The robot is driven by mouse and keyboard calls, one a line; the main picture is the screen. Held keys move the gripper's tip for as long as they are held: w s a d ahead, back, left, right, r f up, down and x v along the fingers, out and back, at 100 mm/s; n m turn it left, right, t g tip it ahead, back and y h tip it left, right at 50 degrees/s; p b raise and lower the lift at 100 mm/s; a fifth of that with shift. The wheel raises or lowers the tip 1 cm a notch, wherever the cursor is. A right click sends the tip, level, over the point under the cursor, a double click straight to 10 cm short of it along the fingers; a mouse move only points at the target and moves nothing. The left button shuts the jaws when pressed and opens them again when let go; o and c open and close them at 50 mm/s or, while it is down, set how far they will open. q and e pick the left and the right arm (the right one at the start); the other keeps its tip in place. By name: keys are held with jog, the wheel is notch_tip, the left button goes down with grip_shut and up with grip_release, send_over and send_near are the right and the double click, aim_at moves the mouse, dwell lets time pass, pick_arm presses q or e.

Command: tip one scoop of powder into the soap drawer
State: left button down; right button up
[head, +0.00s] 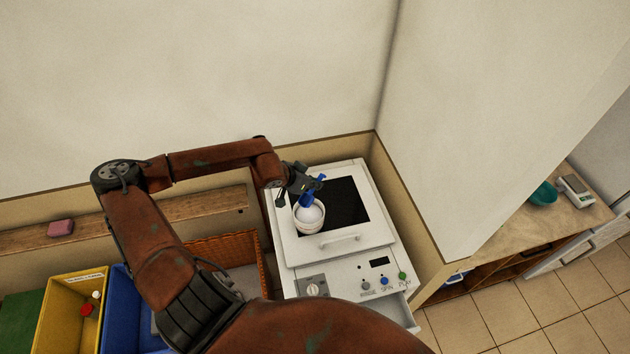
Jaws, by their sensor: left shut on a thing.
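My left gripper (299,188) is shut on a blue scoop (315,187) above the left part of the white washing machine's top (347,259). The scoop's lower end is at the mouth of a white tub (309,227) that holds white powder. I cannot tell whether the scoop has powder in it. On the machine's front, a drawer (405,313) sticks out at the lower right, partly hidden by my arm. My right gripper is not in view.
A wicker basket (228,246), a blue bin (118,295) and a yellow bin (62,310) stand left of the machine. A pink block (61,228) lies on a wooden ledge. Walls close in behind and to the right.

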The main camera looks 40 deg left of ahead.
aim_at(311, 191)
pick_arm(q)
jog(key=shift+f+b, duration=0.75)
jog(key=shift+f, duration=1.65)
jog(key=shift+f+b, duration=1.85)
jog(key=shift+b, duration=0.3)
jog(key=shift+r+p, duration=2)
jog(key=shift+r, duration=3.05)
